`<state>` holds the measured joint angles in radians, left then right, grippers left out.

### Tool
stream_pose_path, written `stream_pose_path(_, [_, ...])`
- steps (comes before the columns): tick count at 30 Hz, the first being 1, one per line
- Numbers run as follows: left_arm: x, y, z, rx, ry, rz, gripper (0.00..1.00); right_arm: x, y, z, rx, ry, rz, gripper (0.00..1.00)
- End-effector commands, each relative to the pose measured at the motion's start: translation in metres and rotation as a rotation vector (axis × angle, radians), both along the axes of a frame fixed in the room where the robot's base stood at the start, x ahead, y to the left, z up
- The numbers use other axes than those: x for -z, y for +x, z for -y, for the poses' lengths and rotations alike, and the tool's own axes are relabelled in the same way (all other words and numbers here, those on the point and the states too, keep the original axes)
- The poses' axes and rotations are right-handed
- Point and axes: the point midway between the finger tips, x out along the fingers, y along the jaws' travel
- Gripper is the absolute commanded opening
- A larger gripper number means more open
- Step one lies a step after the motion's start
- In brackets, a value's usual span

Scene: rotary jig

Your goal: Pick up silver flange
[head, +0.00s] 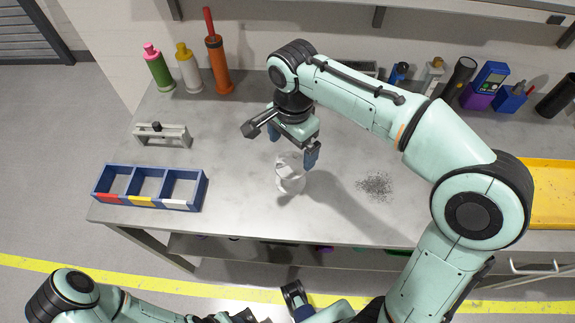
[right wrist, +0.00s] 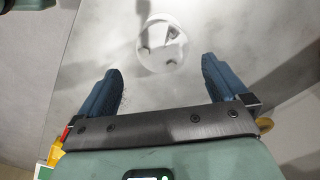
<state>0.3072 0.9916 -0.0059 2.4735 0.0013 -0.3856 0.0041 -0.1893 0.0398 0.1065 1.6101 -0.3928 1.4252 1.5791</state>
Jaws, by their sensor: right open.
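The silver flange (head: 290,180) looks like a pale, shiny round piece on the grey bench, below my right gripper in the head view. In the right wrist view the flange (right wrist: 162,45) is a light disc with dark marks on it, just beyond the fingertips and between their lines. My right gripper (head: 293,146) is open with blue fingers apart and nothing between them; it also shows in the right wrist view (right wrist: 163,72). My left gripper (head: 297,299) is partly seen at the bottom edge, below the bench front; its jaws are unclear.
A blue three-compartment tray (head: 150,187) and a grey bracket (head: 162,136) stand at left. Bottles and tools line the back. Dark filings (head: 376,185) lie right of the flange. A yellow tray (head: 550,192) is at far right.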

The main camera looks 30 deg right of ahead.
Motion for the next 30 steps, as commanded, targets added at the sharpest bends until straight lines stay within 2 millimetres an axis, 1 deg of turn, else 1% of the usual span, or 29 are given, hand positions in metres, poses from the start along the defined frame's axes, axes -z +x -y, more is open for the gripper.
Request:
stream_pose_path(1, [0.004, -0.001, 0.000, 0.000, 0.000, -0.002, 0.48, 0.014, -0.001, 0.001, 0.001, -0.001, -0.005, 1.00])
stream_pose_path(3, [0.007, -0.002, 0.000, 0.000, 0.000, -0.003, 0.48, 0.027, -0.001, 0.001, 0.000, -0.001, -0.005, 1.00])
stream_pose_path(6, [0.010, -0.002, 0.000, 0.000, 0.001, -0.002, 0.48, 0.042, 0.000, 0.000, -0.001, -0.001, -0.004, 1.00])
stream_pose_path(14, [0.012, -0.001, 0.000, -0.001, 0.001, 0.003, 0.48, 0.062, 0.001, 0.001, 0.000, -0.001, -0.003, 1.00])
stream_pose_path(21, [0.017, 0.001, 0.000, -0.003, 0.002, 0.010, 0.48, 0.097, 0.005, 0.004, 0.000, -0.001, -0.003, 1.00])
stream_pose_path(24, [0.017, 0.001, 0.000, -0.003, 0.001, 0.012, 0.48, 0.104, 0.005, 0.004, 0.000, -0.001, -0.002, 1.00])
stream_pose_path(30, [0.017, 0.001, 0.000, -0.003, 0.002, 0.013, 0.48, 0.105, 0.006, 0.004, 0.000, 0.000, 0.001, 1.00])
